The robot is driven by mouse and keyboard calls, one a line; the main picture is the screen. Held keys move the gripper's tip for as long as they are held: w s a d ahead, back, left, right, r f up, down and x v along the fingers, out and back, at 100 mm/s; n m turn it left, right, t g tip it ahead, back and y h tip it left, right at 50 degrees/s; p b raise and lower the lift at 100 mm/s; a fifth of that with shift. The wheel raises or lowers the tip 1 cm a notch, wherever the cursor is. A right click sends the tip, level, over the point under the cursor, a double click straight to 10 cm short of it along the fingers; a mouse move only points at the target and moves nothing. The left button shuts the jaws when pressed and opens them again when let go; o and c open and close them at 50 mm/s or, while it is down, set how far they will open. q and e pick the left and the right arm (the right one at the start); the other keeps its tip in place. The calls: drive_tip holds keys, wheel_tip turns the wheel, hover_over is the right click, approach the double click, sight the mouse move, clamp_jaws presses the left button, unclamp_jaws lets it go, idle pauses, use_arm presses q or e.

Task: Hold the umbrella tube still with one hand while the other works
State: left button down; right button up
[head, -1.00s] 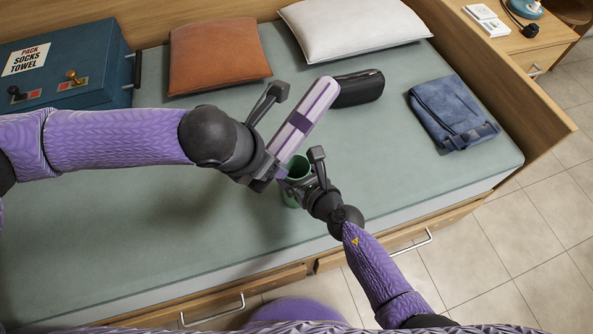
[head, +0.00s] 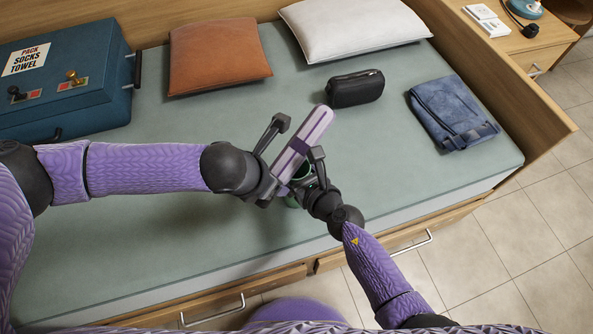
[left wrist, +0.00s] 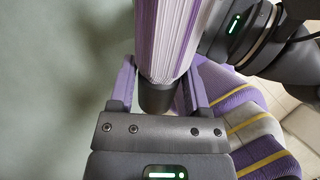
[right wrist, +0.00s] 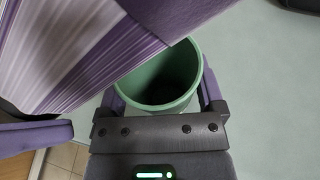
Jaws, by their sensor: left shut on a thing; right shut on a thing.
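The folded purple-and-white striped umbrella (head: 305,138) is in my left gripper (head: 283,165), tilted with its far end up and to the right. In the left wrist view, the umbrella (left wrist: 168,38) runs up from between the jaws, with a dark end (left wrist: 156,97) inside them. The green umbrella tube (head: 291,201) stands at the bed's front part, with my right gripper (head: 306,183) shut on its wall. In the right wrist view, the tube (right wrist: 188,97) has an open round mouth. The umbrella crosses in front of its left side; I cannot tell whether it is inside.
A black pouch (head: 355,88) and folded jeans (head: 452,112) lie on the bed (head: 200,225) beyond the grippers. A rust pillow (head: 218,55) and a white pillow (head: 353,28) are at the back. A blue suitcase (head: 100,100) stands at left. The front left of the bed is clear.

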use_arm(q)
drive_tip(key=shift+f, duration=0.65)
unclamp_jaws()
drive_tip(key=shift+f, duration=0.15)
drive_tip(key=shift+s, duration=0.1)
drive_tip(key=shift+s, duration=0.1)
drive_tip(key=v, duration=1.2)
drive_tip(key=shift+w, duration=0.25)
